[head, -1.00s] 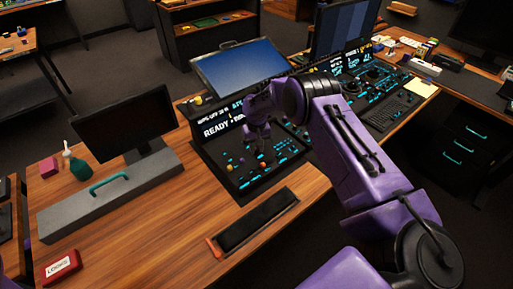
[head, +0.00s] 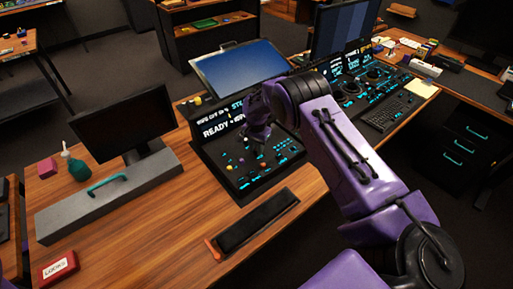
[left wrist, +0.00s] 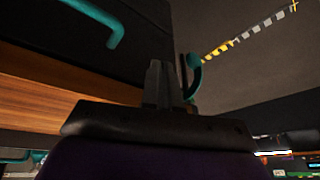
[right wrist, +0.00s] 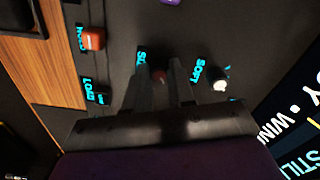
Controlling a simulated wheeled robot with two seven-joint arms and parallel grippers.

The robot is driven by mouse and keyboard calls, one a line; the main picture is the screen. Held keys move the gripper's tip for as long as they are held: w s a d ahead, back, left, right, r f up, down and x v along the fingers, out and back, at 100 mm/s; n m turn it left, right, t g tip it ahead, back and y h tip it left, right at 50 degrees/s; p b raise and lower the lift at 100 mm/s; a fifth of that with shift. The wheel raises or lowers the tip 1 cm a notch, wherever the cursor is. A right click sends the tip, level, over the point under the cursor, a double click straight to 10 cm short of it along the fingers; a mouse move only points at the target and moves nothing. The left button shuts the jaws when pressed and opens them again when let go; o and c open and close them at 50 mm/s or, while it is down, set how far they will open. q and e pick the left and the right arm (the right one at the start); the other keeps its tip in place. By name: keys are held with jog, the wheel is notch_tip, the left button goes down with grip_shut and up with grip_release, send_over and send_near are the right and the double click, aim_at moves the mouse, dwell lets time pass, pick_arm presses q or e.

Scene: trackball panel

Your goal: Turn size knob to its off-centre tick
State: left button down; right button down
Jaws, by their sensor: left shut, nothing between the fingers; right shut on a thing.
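The size knob (right wrist: 159,76) is a small dark reddish knob on the dark control panel (right wrist: 125,20), beside a cyan label that is partly hidden by a finger. My right gripper (right wrist: 160,80) has a finger on each side of it and is shut on it. In the head view my right gripper (head: 258,132) is over the panel, and its fingertips are hard to make out. The knob's pointer and ticks are hidden or too small to read. My left gripper (left wrist: 168,85) is shut and empty, seen only in the left wrist view.
The soft knob (right wrist: 219,85), white-topped, stands right of my right fingers. An orange knob (right wrist: 93,39) and the loud knob (right wrist: 103,98) stand to the left. A teal handle (left wrist: 95,15) shows near my left gripper. A black pad (head: 255,222) lies before the panel.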

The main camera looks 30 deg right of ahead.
jog(key=shift+m, duration=0.6)
jog(key=c, duration=1)
grip_release()
jog(key=shift+o, duration=0.2)
notch_tip(320, 180, up, 10)
jog(key=b, duration=0.2)
jog(key=shift+r, duration=0.25)
